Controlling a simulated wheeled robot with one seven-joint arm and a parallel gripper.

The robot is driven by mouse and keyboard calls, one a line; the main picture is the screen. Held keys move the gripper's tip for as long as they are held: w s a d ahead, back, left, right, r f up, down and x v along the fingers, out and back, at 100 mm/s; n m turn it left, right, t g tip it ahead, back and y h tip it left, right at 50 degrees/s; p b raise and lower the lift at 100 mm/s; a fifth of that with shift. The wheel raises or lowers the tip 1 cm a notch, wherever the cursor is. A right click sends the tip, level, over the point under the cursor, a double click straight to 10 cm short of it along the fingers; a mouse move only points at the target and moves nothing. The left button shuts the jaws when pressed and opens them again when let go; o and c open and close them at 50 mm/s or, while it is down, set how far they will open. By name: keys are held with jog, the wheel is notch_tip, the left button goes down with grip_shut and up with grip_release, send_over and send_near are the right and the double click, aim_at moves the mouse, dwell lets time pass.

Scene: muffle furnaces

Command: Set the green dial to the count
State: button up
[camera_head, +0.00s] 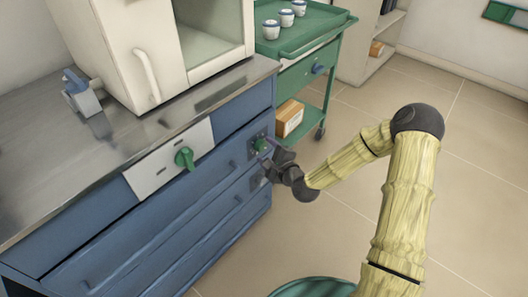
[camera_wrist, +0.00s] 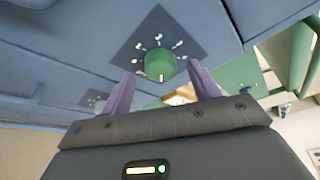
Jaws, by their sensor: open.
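The green dial (camera_head: 261,144) sits on a dark square plate on the blue cabinet front, near its right end. In the wrist view the green dial (camera_wrist: 160,64) has several white marks around it and a white pointer line on the side towards my gripper. My gripper (camera_head: 275,162) is just right of the dial in the head view. In the wrist view my gripper (camera_wrist: 162,76) is open, its two purple fingers apart on either side of the dial; I cannot tell whether they touch it.
A second green knob (camera_head: 185,158) is on a white panel on the same cabinet. A white furnace (camera_head: 120,50) and a small blue-and-grey device (camera_head: 82,95) stand on the metal worktop (camera_head: 50,175). A cardboard box (camera_head: 290,118) lies on the cart's lower shelf.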

jog(key=shift+x, duration=1)
jog(key=shift+c, duration=0.4)
jog(key=c, duration=0.9)
jog(key=shift+f, duration=0.1)
